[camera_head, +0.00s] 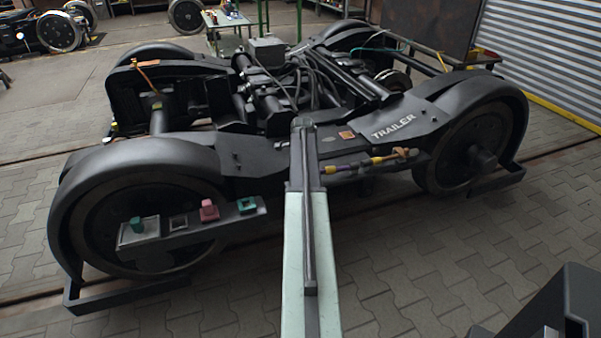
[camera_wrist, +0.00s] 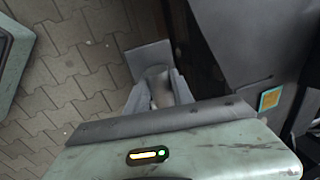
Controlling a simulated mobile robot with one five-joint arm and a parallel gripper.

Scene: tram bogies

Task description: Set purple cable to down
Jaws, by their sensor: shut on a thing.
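A purple cable (camera_head: 345,168) with yellow sections shows at the near side of the dark bogie (camera_head: 250,150), just right of my arm. It runs roughly level to a yellow and orange fitting (camera_head: 400,153) under the TRAILER lettering. Its left end passes behind my arm. In the wrist view, my gripper (camera_wrist: 160,92) is shut on a dull grey, rounded piece (camera_wrist: 160,84) beside the bogie frame, above the paving. I cannot tell whether this piece belongs to the purple cable. In the head view my jaws are hidden by my own arm.
A rail on the bogie's near left carries a teal knob (camera_head: 137,224), a red knob (camera_head: 209,210) and a teal part (camera_head: 247,205). The bogie wheels (camera_head: 476,152) stand at both sides. An orange label (camera_wrist: 270,98) is on the frame. Paved floor (camera_head: 430,255) in front is clear.

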